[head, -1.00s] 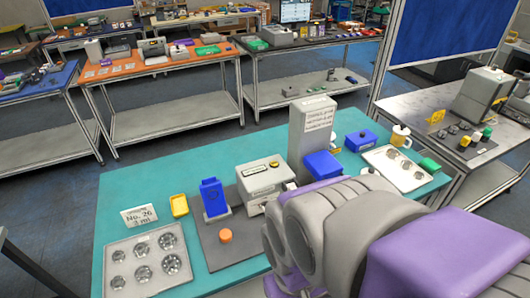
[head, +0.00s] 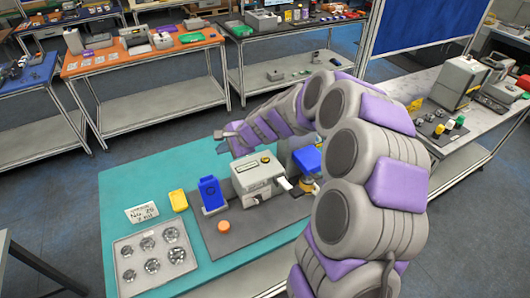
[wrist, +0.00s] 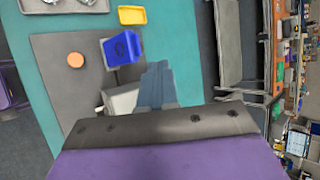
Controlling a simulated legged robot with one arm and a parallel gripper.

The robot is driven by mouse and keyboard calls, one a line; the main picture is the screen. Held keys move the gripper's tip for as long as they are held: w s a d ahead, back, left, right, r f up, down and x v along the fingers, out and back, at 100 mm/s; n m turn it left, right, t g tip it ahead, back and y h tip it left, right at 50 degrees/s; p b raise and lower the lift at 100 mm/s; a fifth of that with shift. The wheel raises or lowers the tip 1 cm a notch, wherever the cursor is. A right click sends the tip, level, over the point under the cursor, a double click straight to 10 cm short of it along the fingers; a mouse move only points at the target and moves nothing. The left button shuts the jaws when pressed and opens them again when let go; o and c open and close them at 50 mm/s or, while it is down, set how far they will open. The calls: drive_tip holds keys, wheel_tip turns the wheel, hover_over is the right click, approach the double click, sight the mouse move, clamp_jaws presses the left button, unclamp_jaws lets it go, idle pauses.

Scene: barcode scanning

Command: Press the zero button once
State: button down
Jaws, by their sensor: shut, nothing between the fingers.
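A beige box-shaped device (head: 262,185) stands on a dark grey mat (head: 210,238), with a small label or display on its front and a small dark spot on top. I cannot make out which part is the zero button. My gripper (head: 218,134) is above and behind the device in the head view, shut and empty. In the wrist view my gripper (wrist: 157,72) points over the teal table, and the device (wrist: 122,101) is partly hidden behind the fingers and wrist. An orange round knob (head: 223,227) sits on the mat; it also shows in the wrist view (wrist: 75,60).
A blue stand (head: 211,195) is left of the device, close to my fingers in the wrist view. A yellow tray (head: 178,200), a numbered card (head: 142,212) and a grey tray with round cups (head: 112,258) lie to the left. A blue box (head: 307,159) is to the right.

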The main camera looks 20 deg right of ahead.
drive_tip(key=w+d+f+m+t+h+p, duration=0.1)
drive_tip(key=w+d+f+m+h+p, duration=0.1)
drive_tip(key=w+d+m, duration=0.45)
drive_tip(key=m+t+h, duration=0.1)
drive_tip(key=m+h, duration=0.1)
hover_over(266, 160)
drive_tip(key=a, duration=0.1)
drive_tip(key=shift+f, duration=2.15)
drive_tip(key=f+b, duration=0.1)
drive_tip(key=d+f+b, duration=0.1)
drive_tip(key=f, duration=0.1)
drive_tip(key=d+f+b, duration=0.1)
drive_tip(key=shift+d+f+b, duration=0.15)
drive_tip(key=shift+f+b, duration=0.1)
drive_tip(key=shift+b, duration=0.05)
drive_tip(key=a+f+b, duration=0.1)
drive_tip(key=f, duration=0.1)
drive_tip(key=a+f+b, duration=0.1)
drive_tip(key=f+b, duration=0.1)
drive_tip(key=shift+a, duration=0.1)
drive_tip(key=shift+d+f, duration=0.1)
drive_tip(key=shift+d, duration=0.85)
drive_tip(key=shift+a, duration=0.8)
drive_tip(key=shift+d, duration=0.65)
drive_tip(key=shift+a, duration=0.5)
